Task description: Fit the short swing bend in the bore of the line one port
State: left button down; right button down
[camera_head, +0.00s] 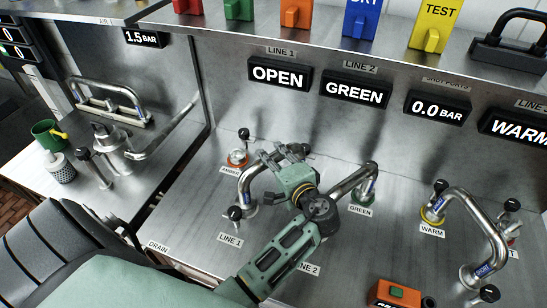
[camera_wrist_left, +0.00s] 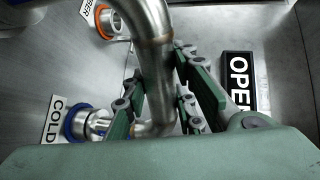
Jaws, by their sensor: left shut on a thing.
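A curved steel swing bend (camera_head: 247,182) stands at the line one port (camera_head: 248,210), beside the LINE 1 label. In the left wrist view, the gripper's fingers (camera_wrist_left: 170,100) are shut on the steel bend (camera_wrist_left: 150,25), one on each side. The bend's lower part passes close to the blue-ringed COLD port (camera_wrist_left: 85,124). My right gripper is not in view.
The orange-ringed AMBER port (camera_head: 237,158) is left of the gripper. Another bend (camera_head: 352,181) reaches the GREEN port on the right. A third bend (camera_head: 482,222) runs from the WARM port, with black knobs nearby. An orange box (camera_head: 397,293) is at the front.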

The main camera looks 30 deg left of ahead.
pick_arm(q)
jog(key=shift+f, duration=0.15)
jog(key=c, duration=1.4)
grip_release()
jog(key=shift+o, duration=0.2)
jog(key=shift+f, duration=0.1)
